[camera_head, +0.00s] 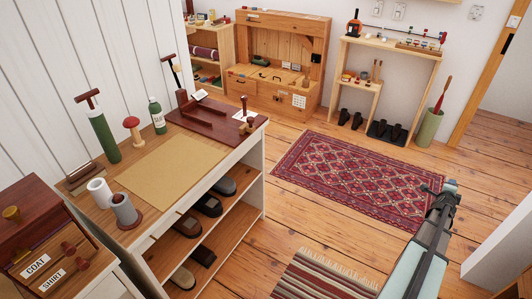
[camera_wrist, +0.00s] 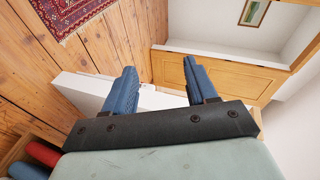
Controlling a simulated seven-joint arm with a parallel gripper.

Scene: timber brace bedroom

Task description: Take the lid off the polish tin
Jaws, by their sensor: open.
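I cannot pick out a polish tin or its lid for certain in either view. Small items on the wooden bench (camera_head: 285,30) at the back and on the tall shelf table (camera_head: 400,50) are too small to tell apart. My gripper (camera_wrist: 160,72) is open, with two blue fingers spread apart and nothing between them. In the head view my gripper (camera_head: 447,192) is at the right, over the floor by the patterned rug, far from the bench and tables.
A red patterned rug (camera_head: 350,180) lies on clear floor. A white wall edge (camera_head: 500,245) stands at the right.

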